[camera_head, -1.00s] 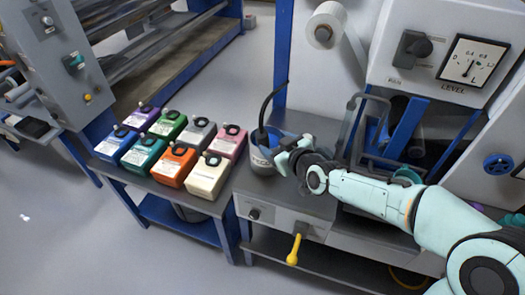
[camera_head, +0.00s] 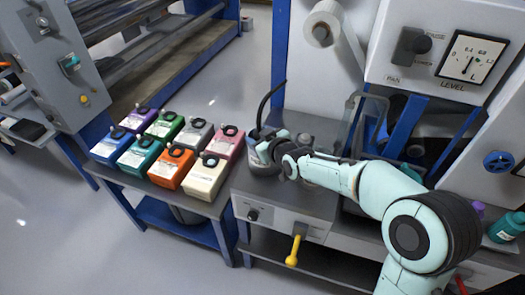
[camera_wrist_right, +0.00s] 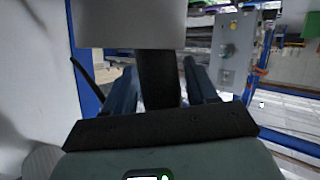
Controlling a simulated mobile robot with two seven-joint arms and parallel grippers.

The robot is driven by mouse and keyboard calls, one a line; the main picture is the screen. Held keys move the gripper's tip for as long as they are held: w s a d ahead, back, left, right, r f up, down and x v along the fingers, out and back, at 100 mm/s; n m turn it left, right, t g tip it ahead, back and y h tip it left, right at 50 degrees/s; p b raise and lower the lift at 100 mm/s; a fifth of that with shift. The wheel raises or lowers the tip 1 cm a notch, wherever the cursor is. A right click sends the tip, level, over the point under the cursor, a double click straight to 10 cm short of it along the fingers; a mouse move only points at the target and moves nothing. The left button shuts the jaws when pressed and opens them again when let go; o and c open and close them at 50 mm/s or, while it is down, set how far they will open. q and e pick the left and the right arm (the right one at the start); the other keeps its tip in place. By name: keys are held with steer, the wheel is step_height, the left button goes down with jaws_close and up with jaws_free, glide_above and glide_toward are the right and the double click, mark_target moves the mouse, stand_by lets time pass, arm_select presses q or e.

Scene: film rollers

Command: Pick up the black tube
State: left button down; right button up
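The black tube (camera_head: 264,100) rises in a curve from a small grey and blue container (camera_head: 262,164) on the grey bench in the head view. My right gripper (camera_head: 264,142) is at the top of this container, close to the tube's lower end. Whether it touches the tube cannot be told. In the right wrist view my right gripper (camera_wrist_right: 160,92) has its two fingers apart. A dark upright piece shows between them, with gaps at its sides. A thin black slanting strip, probably the tube (camera_wrist_right: 82,72), is left of the fingers. The container hides the tube's lower end. My left gripper is out of view.
Several coloured ink containers (camera_head: 173,164) stand in two rows on the table left of the bench. A yellow-handled lever (camera_head: 294,250) sticks out of the bench front. A machine with a level dial (camera_head: 474,58) stands behind right. A teal bottle (camera_head: 507,228) is at right.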

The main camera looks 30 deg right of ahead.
steer(key=c, duration=0.6)
steer(key=shift+r, duration=0.1)
